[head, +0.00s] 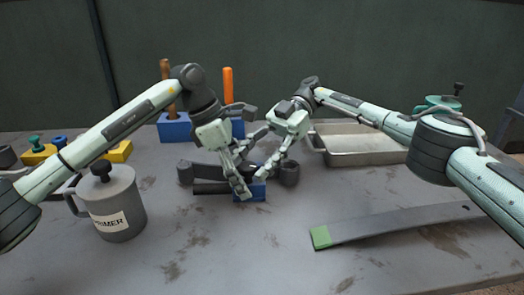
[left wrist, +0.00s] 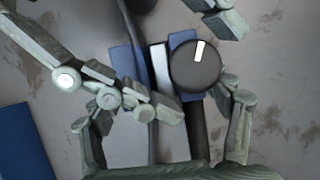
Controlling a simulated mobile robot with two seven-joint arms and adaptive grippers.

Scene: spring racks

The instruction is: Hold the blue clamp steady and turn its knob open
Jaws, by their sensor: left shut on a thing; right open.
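The blue clamp (head: 250,195) sits mid-table, partly hidden by both grippers. The left wrist view shows its blue body (left wrist: 128,72), a pale metal strip between the blue parts, and its round dark knob (left wrist: 195,68) with a white mark near the top. My left gripper (head: 246,184) is shut on the clamp; its fingers also show on either side of it in the left wrist view (left wrist: 202,102). My right gripper (head: 262,160) is open just right of the left one, close to the clamp. Its fingertip (left wrist: 228,22) is above and right of the knob, apart from it.
Dark cylindrical parts (head: 207,174) lie around the clamp. A grey primer can (head: 120,215) stands at left. Blue blocks holding upright handles (head: 174,130) and a metal tray (head: 365,158) stand behind. A flat grey bar with a green end (head: 321,237) lies at front right. The front middle is clear.

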